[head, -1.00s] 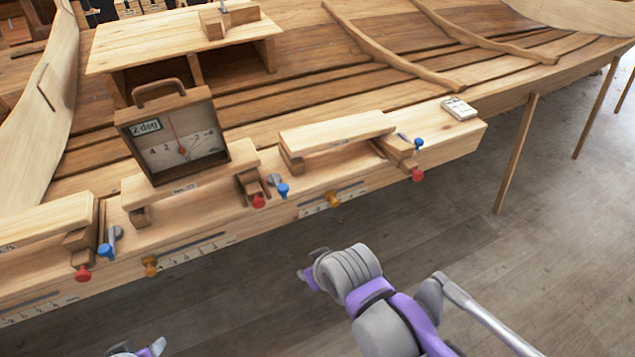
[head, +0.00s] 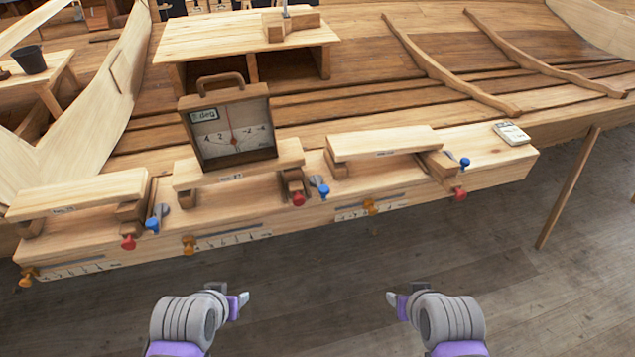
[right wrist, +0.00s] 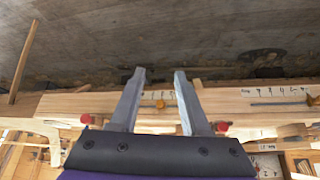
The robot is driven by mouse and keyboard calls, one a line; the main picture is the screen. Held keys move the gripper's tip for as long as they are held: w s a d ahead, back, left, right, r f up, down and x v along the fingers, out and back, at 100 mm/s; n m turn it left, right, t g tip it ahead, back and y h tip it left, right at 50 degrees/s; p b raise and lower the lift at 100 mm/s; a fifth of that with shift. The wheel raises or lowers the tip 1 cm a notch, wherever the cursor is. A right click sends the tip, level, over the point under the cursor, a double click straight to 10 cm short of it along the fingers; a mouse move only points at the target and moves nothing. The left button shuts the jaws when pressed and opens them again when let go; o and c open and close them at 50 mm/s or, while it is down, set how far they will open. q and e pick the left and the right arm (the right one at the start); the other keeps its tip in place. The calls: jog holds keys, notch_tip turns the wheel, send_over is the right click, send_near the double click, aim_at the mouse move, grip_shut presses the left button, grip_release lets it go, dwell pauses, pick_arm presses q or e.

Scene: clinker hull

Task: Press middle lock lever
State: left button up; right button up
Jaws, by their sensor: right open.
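The middle station of the front rail has a red knob (head: 298,198) and a blue-ended lever (head: 322,191) side by side under the plank's right end. Which one is the lock lever is not marked. My left gripper (head: 246,299) is low in front of the rail, apart from it; its jaw gap is not clear. My right gripper (head: 390,298) is to the right, also apart from the rail. In the right wrist view (right wrist: 160,76) it is open and empty. The right orange slider knob (right wrist: 160,103) shows beyond its fingers, with the middle red knob (right wrist: 222,126) to one side.
A dial gauge box (head: 230,128) stands on the middle plank (head: 187,178). Left and right stations have their own red knobs (head: 128,243) (head: 460,194) and blue levers (head: 153,223) (head: 465,163). Orange sliders (head: 189,245) (head: 371,207) stick out from the rail front. Open floor lies before it.

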jog(key=shift+f, duration=0.1)
jog(key=c, duration=0.3)
jog(key=shift+w+a+f+n+g+h+b, duration=0.15)
jog(key=shift+f+n+g+h+b, duration=0.2)
jog(key=shift+f+n+b, duration=0.5)
grip_shut()
jog(key=w+a+r+n+t+h+b, duration=0.1)
jog(key=w+a+n+t+h+b, duration=0.45)
jog(key=w+a+n+b, duration=0.55)
pick_arm(q)
jog(key=s+f+g+b, duration=0.1)
jog(key=s+f, duration=0.5)
jog(key=f, duration=1.3)
jog(key=shift+b, duration=0.75)
pick_arm(e)
jog(key=w+a+r+t, duration=0.1)
jog(key=a+r+t, duration=0.1)
jog(key=a, duration=0.5)
jog(key=w+a+r+t, duration=0.1)
jog(key=a+r+t, duration=0.1)
jog(key=a, duration=0.6)
jog(key=shift+w+r, duration=0.15)
jog(key=shift+r, duration=0.55)
pick_arm(q)
jog(key=shift+s, duration=0.1)
